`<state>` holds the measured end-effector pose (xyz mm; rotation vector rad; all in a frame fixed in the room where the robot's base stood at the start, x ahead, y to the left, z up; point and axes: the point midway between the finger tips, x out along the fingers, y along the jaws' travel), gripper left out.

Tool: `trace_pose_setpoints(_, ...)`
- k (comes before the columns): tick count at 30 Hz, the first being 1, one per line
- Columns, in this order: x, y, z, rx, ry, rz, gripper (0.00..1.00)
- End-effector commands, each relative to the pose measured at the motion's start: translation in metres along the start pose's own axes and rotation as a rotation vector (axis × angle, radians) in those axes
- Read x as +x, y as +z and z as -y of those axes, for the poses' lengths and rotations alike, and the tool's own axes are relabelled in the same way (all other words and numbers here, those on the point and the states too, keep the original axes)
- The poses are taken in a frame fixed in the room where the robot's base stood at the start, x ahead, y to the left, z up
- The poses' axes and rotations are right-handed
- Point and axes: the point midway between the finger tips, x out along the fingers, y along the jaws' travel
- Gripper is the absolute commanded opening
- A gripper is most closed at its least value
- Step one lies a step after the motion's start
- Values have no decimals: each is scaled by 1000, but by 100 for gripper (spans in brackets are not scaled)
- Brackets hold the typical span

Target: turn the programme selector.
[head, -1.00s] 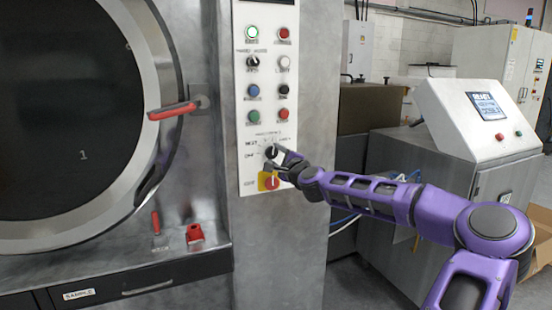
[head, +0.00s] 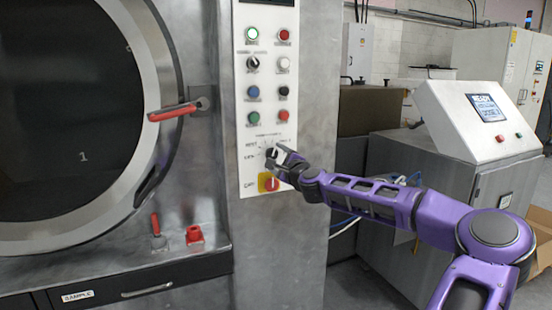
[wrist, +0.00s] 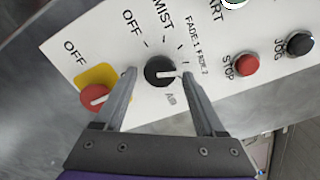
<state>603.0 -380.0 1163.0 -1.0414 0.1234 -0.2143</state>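The programme selector is a round black knob with a white pointer (wrist: 159,71) on the white control panel. In the wrist view its pointer is turned to the right of the picture, away from the OFF and MIST labels. My gripper (wrist: 158,76) is open, with one finger on each side of the knob and a visible gap at both sides. In the head view my gripper (head: 274,159) is at the lower part of the panel and partly hides the knob. Whether the fingertips reach past the knob's face is hard to tell.
A red switch on a yellow plate (wrist: 95,95) sits close beside one finger; it also shows below my gripper in the head view (head: 269,183). A red STOP button (wrist: 246,65) and black JOG button (wrist: 299,44) lie right. The red door handle (head: 172,111) is left.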

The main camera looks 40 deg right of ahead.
Motion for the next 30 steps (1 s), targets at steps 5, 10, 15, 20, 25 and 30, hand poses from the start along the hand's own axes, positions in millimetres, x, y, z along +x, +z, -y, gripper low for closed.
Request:
trace_pose_setpoints(5, 0, 0, 0, -1, 0, 0, 79)
trace_pose_setpoints(10, -1, 0, 0, -1, 0, 0, 79)
trace_pose_setpoints(15, -16, -1, 0, -1, 0, -1, 79)
trace_pose_setpoints(20, -48, -2, 0, -1, 0, -2, 79)
trace_pose_setpoints(25, -86, -2, 0, -1, -1, -3, 79)
trace_pose_setpoints(30, -122, -1, 1, 0, -2, -3, 79)
